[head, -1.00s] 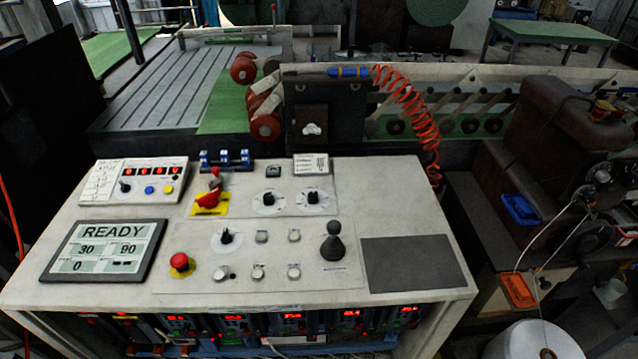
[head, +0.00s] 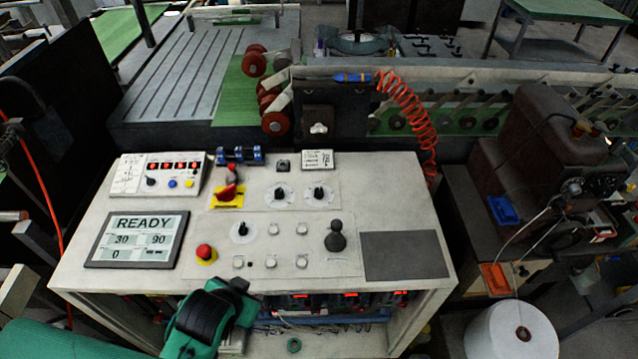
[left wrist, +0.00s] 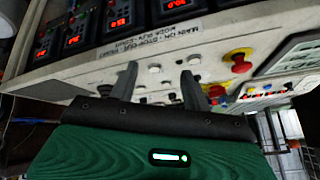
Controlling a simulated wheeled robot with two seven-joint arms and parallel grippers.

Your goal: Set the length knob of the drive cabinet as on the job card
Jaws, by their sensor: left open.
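The drive cabinet (head: 85,265) has a pale sloping top panel. Three black knobs on white dials show in the head view: a front knob (head: 242,231), a rear left knob (head: 280,193) and a rear right knob (head: 319,193). Their labels are too small to read, so I cannot tell which is the length knob. A small printed card (head: 318,159) stands at the panel's back; its text is unreadable. My left gripper (head: 240,285) is at the cabinet's front edge, below the panel controls. In the left wrist view my left gripper (left wrist: 160,88) is open and empty.
A red mushroom button (head: 205,252), a red switch on yellow (head: 228,193) and a black joystick (head: 336,238) stand up near the knobs. A screen (head: 137,239) reads READY, 30, 90, 0. A grey mat (head: 404,255) lies clear at the right.

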